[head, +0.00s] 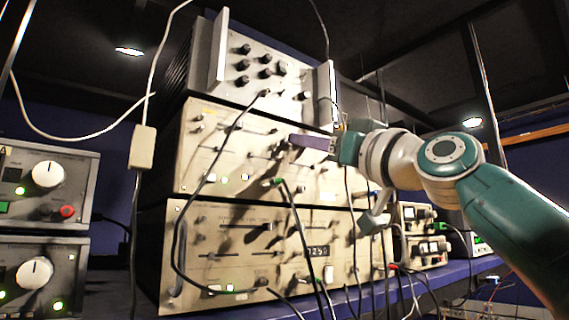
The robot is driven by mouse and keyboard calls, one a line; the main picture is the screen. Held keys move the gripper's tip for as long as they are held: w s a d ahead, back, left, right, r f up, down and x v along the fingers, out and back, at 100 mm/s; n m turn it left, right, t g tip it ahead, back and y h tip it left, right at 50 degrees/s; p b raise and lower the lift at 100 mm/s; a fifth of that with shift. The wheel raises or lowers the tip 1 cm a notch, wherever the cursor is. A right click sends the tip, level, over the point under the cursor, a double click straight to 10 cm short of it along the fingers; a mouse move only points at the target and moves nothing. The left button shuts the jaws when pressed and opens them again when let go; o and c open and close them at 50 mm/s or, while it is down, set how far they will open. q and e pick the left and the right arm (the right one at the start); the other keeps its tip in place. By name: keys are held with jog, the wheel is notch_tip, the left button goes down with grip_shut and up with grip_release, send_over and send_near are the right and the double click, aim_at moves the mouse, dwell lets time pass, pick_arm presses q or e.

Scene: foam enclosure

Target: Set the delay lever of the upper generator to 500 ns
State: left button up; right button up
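The upper generator (215,150) is a beige panel with small knobs, levers and lit green lamps, in the middle of a stack of instruments. The lower generator (205,240) is a similar beige unit beneath it, with a small numeric display. My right gripper (296,141) comes in from the right, its purple fingers at the upper middle of the upper generator's panel. They cover part of the panel there, and I cannot tell whether they touch a lever. The fingers overlap, so their opening does not show. The delay lever's setting is too small to read. My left gripper is not in view.
A grey instrument with black knobs (264,73) sits on top of the stack. Cables (298,215) hang across both generator fronts below my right gripper. Two units with white knobs (48,174) stand at the left. Smaller instruments (425,248) sit on the blue shelf at the right.

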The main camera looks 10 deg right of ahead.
grip_shut()
dwell(1.2)
